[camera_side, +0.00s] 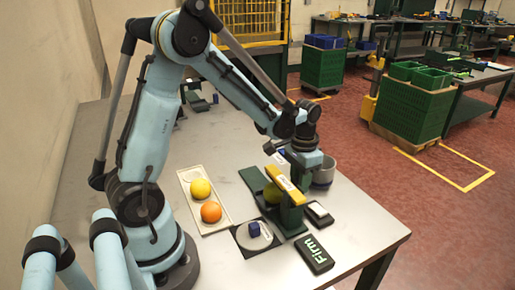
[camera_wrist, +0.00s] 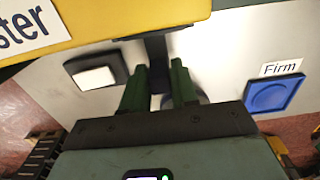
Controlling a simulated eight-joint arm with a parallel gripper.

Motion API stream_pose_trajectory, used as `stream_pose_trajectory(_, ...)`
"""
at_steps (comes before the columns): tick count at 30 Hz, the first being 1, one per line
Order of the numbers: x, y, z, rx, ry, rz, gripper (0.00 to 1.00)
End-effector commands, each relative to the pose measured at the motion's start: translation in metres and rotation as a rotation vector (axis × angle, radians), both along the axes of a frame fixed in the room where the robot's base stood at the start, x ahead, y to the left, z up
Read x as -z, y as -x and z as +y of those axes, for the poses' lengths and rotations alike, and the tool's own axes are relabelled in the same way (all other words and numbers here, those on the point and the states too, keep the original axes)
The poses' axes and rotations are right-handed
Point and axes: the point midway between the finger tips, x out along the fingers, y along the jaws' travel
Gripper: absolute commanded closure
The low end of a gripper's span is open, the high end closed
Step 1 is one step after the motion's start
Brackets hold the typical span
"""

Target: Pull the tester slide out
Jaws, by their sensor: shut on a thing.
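The tester (camera_side: 287,186) is a dark green frame with a yellow top bar, standing near the right part of the table. The yellow bar, with a label ending in "ster", fills the top of the wrist view (camera_wrist: 110,22). My gripper (camera_wrist: 158,82) has its two green fingers closed around a dark handle (camera_wrist: 156,52) that reaches out from under the bar, seemingly the tester slide's handle. In the side view my gripper is right behind the tester, and its fingertips are hidden there.
A pale tray (camera_side: 189,181) holds a yellow fruit (camera_side: 200,188) and an orange one (camera_side: 211,212).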

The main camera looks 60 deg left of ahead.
Motion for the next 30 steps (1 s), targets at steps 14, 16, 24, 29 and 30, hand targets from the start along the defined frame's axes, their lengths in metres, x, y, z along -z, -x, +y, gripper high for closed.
stream_pose_trajectory(14,0.0,-0.001,0.068,-0.01,0.0,0.0,1.0)
stream_pose_trajectory(16,0.0,-0.001,0.086,-0.008,0.0,0.0,1.0)
stream_pose_trajectory(24,0.0,-0.001,0.124,-0.001,0.0,-0.001,1.0)
stream_pose_trajectory(29,0.0,-0.001,0.126,0.0,-0.004,-0.002,1.0)
stream_pose_trajectory(30,0.0,-0.001,0.127,-0.001,-0.006,-0.002,1.0)
